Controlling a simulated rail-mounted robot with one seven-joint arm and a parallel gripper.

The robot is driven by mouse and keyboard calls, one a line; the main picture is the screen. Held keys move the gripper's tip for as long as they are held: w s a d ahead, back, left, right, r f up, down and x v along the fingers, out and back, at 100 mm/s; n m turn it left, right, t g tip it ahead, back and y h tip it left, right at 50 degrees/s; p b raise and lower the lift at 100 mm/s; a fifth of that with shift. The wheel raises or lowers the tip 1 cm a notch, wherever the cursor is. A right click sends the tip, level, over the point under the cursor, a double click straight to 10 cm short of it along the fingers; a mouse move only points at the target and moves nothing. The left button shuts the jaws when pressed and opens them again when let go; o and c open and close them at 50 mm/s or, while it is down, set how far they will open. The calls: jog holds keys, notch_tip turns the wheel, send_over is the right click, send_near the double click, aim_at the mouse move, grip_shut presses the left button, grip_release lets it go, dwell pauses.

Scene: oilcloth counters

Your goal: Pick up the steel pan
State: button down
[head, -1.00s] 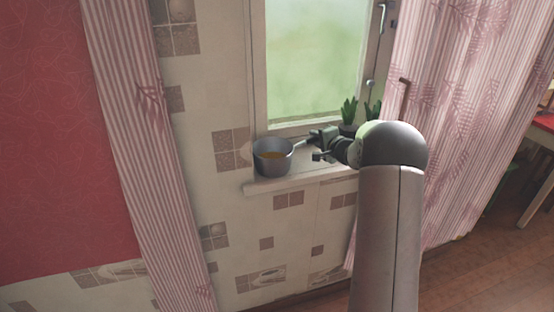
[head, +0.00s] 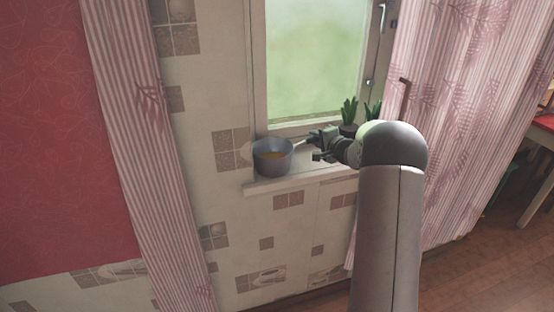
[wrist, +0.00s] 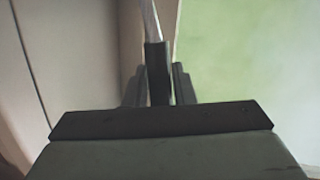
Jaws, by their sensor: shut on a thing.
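In the wrist view, my gripper (wrist: 159,85) is shut on the pan's handle (wrist: 151,22), a thin bar running up between the fingers. The pan's body is out of the wrist view.
Small potted plants (head: 349,115) stand on the sill behind my arm. The window (head: 312,60) is just behind the pan. Striped curtains (head: 145,130) hang on both sides. The space in front of the sill's left part is free.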

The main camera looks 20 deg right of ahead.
jog(key=shift+r, duration=0.2)
jog(key=shift+r, duration=0.15)
